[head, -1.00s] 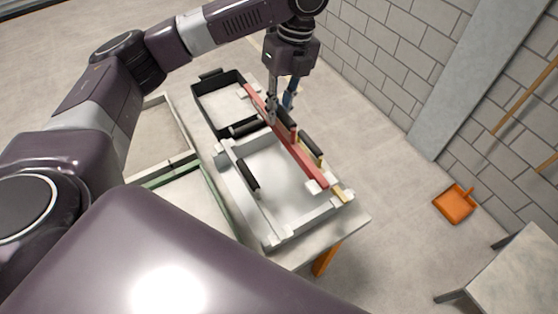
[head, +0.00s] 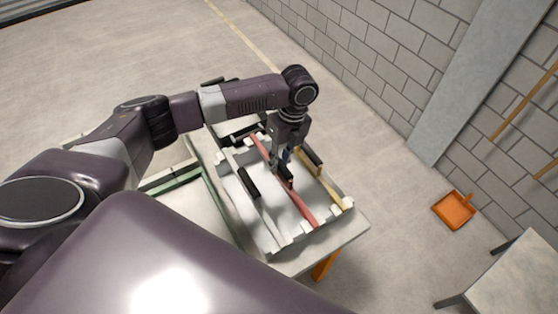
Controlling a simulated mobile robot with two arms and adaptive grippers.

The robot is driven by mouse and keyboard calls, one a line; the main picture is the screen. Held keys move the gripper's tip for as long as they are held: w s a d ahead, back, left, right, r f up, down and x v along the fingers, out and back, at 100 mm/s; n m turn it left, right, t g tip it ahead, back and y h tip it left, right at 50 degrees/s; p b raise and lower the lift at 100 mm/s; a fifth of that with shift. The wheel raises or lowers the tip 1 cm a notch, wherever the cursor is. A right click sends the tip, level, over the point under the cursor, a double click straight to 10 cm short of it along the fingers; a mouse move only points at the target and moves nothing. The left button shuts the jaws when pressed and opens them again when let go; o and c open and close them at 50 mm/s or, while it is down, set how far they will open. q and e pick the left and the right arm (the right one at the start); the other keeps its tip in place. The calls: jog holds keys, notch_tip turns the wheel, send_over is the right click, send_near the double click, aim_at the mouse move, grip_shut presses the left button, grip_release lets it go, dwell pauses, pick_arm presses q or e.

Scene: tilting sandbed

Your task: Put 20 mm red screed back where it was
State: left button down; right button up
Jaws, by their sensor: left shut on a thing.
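The red screed (head: 303,208) is a long red bar with a black handle. It lies lengthwise over the white rack (head: 275,243), between a pale screed (head: 263,209) on its left and a yellow screed (head: 334,192) on its right, apart from both. My left gripper (head: 281,170) points down and is shut on the red screed at its handle; the arm hides part of it. The screed's near end is at the rack's near edge; whether it is fully seated I cannot tell. My right gripper is not in view.
The rack stands on a pale table (head: 345,235) with a dark tray (head: 227,128) behind it. A green-edged sandbed (head: 172,180) is on the left. An orange dustpan (head: 455,210) lies on the floor near the block wall, and a grey bench (head: 510,280) stands lower right.

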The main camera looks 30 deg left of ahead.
pick_arm(q)
jog(key=shift+f, duration=0.25)
jog(key=shift+f, duration=0.25)
jog(key=c, duration=1.8)
grip_release()
jog(key=shift+c, duration=0.2)
jog(key=shift+r, duration=0.1)
jog(key=shift+r, duration=0.35)
notch_tip(320, 180, up, 12)
jog(key=w+d+b, duration=0.1)
jog(key=w+b, duration=0.1)
jog(key=b, duration=0.1)
